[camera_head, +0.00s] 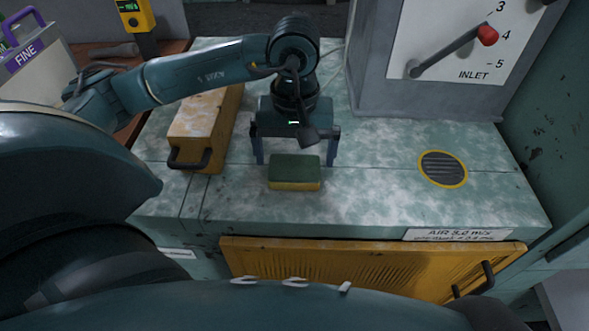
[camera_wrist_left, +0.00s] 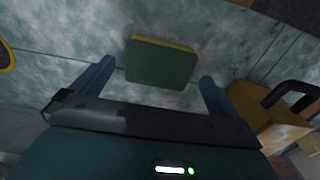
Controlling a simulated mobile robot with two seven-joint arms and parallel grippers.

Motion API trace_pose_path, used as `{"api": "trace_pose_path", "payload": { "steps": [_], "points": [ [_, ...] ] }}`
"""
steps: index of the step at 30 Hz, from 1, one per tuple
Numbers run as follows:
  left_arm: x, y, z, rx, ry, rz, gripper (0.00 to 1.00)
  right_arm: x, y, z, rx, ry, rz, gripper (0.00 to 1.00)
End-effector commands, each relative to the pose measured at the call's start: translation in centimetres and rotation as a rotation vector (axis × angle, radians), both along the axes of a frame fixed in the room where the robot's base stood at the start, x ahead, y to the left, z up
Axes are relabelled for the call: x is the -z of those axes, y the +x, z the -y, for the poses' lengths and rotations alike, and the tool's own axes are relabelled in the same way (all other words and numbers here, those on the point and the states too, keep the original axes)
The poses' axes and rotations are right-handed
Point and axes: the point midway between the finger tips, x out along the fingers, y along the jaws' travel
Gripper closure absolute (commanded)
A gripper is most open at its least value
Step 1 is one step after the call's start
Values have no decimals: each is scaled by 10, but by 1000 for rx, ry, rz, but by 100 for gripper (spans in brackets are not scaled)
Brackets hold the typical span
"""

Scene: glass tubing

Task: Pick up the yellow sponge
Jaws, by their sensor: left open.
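The yellow sponge (camera_head: 294,180) has a dark green top and yellow sides. It lies flat on the mottled green worktop near its front edge. In the left wrist view the sponge (camera_wrist_left: 160,63) shows its green face, with a thin yellow edge. My left gripper (camera_head: 296,160) points down above and slightly behind the sponge in the head view. Its two blue fingers are spread wide and hold nothing. In the left wrist view the left gripper (camera_wrist_left: 152,78) has a finger on either side of the sponge, with gaps on both sides. My right gripper is not in view.
A yellow-topped box with a black handle (camera_head: 205,125) stands left of the sponge. A round yellow-rimmed vent (camera_head: 442,168) lies to the right. A grey cabinet with an inlet lever (camera_head: 440,60) stands at the back right. A yellow front panel (camera_head: 340,265) is below the worktop edge.

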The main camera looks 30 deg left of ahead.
Motion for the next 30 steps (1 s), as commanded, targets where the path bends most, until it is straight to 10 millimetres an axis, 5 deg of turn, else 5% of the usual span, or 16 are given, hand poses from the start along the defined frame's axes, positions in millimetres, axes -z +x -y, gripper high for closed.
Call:
{"api": "trace_pose_path", "payload": {
  "steps": [7,16,30],
  "points": [
    [35,4,-5,-1,1,-4,0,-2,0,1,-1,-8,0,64],
    [41,5,-4,0,-1,-1,0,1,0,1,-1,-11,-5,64],
    [41,5,-4,-1,-1,-1,36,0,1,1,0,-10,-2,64]
  ]
}}
